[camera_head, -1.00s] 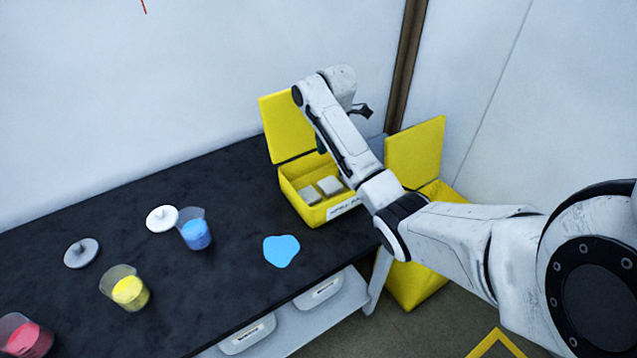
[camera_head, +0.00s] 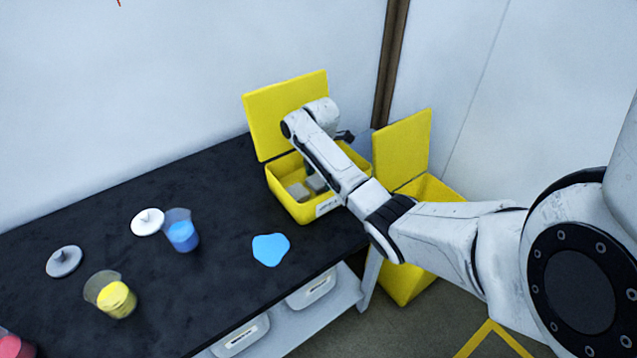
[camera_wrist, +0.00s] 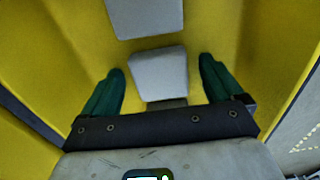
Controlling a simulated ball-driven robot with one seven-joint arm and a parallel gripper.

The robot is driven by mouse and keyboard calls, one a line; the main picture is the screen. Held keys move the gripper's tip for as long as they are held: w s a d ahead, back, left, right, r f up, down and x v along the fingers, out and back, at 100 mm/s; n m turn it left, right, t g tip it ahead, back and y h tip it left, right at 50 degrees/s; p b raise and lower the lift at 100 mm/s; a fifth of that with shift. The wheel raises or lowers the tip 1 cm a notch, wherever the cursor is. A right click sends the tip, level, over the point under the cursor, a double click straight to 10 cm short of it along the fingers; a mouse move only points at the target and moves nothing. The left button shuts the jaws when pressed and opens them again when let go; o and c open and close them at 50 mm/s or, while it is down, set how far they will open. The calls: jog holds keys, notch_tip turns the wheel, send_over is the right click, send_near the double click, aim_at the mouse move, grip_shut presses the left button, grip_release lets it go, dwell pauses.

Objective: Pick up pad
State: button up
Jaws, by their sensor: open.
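Two grey pads lie inside an open yellow box (camera_head: 292,208) on the black bench. One pad (camera_head: 298,192) shows at the left in the head view, and the other (camera_head: 317,183) is partly hidden by my arm. In the wrist view, the nearer pad (camera_wrist: 159,76) lies between and slightly ahead of my green fingertips. The farther pad (camera_wrist: 146,16) is at the top edge. My gripper (camera_wrist: 162,78) is open and empty, reaching down into the box; my arm hides it in the head view.
The yellow lid (camera_head: 287,110) stands up behind the box. A blue puddle (camera_head: 270,249) lies on the bench in front of it. Beakers of blue (camera_head: 182,235) and yellow (camera_head: 116,298) stand left, with lids nearby. A yellow bin (camera_head: 410,275) stands right of the bench.

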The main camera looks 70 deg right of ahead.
jog(key=c, duration=1.1)
jog(key=shift+r, duration=0.1)
